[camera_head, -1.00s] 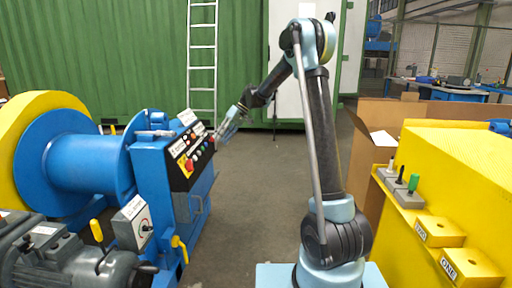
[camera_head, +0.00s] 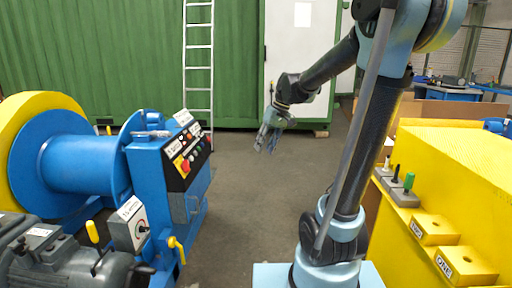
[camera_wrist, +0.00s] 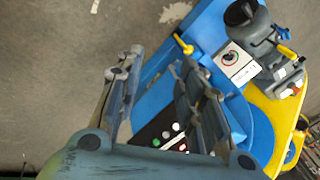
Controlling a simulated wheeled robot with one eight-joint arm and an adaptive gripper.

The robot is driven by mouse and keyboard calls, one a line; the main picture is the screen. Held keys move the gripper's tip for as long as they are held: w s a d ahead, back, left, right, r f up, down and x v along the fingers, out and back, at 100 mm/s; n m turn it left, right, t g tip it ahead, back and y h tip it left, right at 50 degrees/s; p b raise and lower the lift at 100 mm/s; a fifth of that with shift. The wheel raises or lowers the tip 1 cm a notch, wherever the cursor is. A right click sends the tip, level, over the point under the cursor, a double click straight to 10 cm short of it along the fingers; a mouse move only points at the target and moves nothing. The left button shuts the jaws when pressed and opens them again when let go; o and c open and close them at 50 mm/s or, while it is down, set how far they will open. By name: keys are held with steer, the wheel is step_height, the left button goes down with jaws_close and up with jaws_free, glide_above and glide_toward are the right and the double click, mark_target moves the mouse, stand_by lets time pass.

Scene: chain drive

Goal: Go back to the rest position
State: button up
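My gripper (camera_head: 270,140) hangs in the air over the bare floor, right of the blue machine's control panel and apart from it. In the wrist view my gripper (camera_wrist: 160,95) has its two fingers spread apart with nothing between them that it holds. The control panel (camera_head: 184,158), with a red button on a yellow plate and several small buttons, is on the blue winch machine (camera_head: 165,175). The panel also shows below the fingers in the wrist view (camera_wrist: 160,128), partly hidden by them.
A yellow bench (camera_head: 460,170) with several grey holders and yellow blocks stands close on the right. A grey motor (camera_head: 65,265) and a dial box (camera_head: 130,223) are at the lower left. A ladder (camera_head: 199,65) leans at the green container (camera_head: 90,60). The middle floor is clear.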

steer(key=s+d+f+m+h, duration=0.1)
steer(key=s+d+f, duration=0.3)
steer(key=s, duration=0.3)
steer(key=s+d+f+m+t+h, duration=0.1)
steer(key=s+d+f, duration=0.4)
steer(key=s, duration=0.3)
steer(key=s+d+f+m+t+h, duration=0.1)
steer(key=s+d+f+m+h, duration=0.1)
steer(key=s+d+f, duration=0.3)
steer(key=shift+s+d+f, duration=0.2)
steer(key=shift+s+d, duration=0.45)
steer(key=shift+s, duration=0.55)
steer(key=shift+w+f, duration=0.2)
steer(key=shift+w, duration=0.25)
